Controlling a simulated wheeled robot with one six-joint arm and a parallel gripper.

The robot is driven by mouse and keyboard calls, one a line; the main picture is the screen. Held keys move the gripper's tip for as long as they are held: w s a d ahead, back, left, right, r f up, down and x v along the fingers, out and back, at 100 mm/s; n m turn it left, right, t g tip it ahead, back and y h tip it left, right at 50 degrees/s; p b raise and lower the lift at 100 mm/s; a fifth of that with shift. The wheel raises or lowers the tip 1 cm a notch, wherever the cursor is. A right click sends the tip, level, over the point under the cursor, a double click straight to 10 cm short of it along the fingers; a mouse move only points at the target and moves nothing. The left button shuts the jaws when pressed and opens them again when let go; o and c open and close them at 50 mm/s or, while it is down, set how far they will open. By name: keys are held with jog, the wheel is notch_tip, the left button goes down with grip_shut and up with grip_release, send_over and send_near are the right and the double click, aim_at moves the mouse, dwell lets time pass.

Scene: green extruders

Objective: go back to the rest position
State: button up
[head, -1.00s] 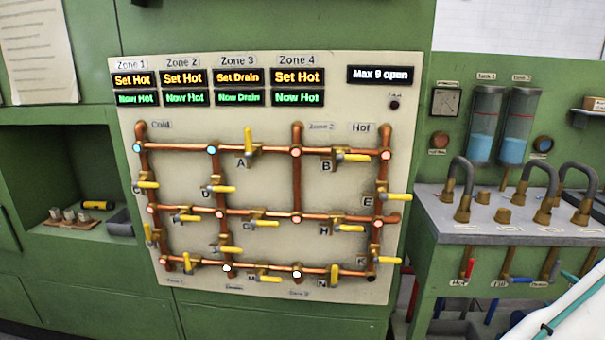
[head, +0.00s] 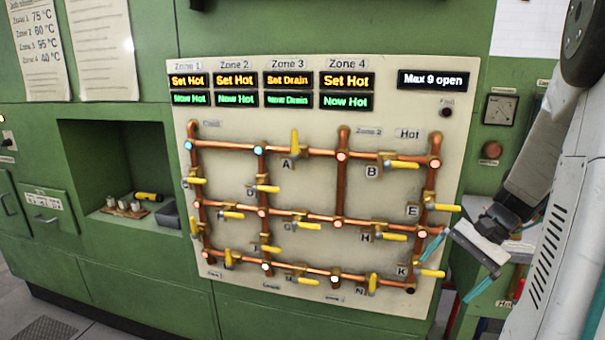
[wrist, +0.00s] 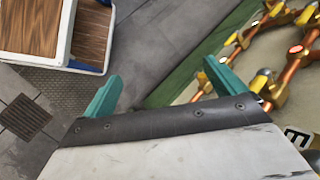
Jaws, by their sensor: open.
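My gripper (head: 457,268) is at the right of the head view, at the end of my bent arm. Its two teal fingers are apart with nothing between them. It appears near the lower right of the valve panel (head: 290,185), close to the yellow handles by labels E and K; contact cannot be told. In the wrist view my gripper (wrist: 160,88) is also open and empty, with the panel's copper pipes (wrist: 283,62) at the right. The zone displays (head: 270,90) read Set Hot and Now Hot for zones 1, 2 and 4, and Set Drain and Now Drain for zone 3.
A recess (head: 118,165) at the left holds a yellow-and-black object (head: 149,197) and small pale items. The wrist view shows a wood-topped box (wrist: 55,30) and a drain grate (wrist: 24,118) on open grey floor.

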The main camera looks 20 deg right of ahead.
jog(key=s+a+r+n+h, duration=0.2)
jog(key=s+a+r+n, duration=0.1)
jog(key=a, duration=0.4)
jog(key=s+a+r+n+h, duration=0.2)
jog(key=a+n, duration=0.3)
jog(key=a, duration=0.3)
jog(key=s+a+r+n+h, duration=0.2)
jog(key=s+a+r+n, duration=0.2)
jog(key=a, duration=0.4)
jog(key=shift+r+n+g+h, duration=0.3)
jog(key=shift+r+g+h, duration=0.1)
jog(key=shift+a, duration=0.1)
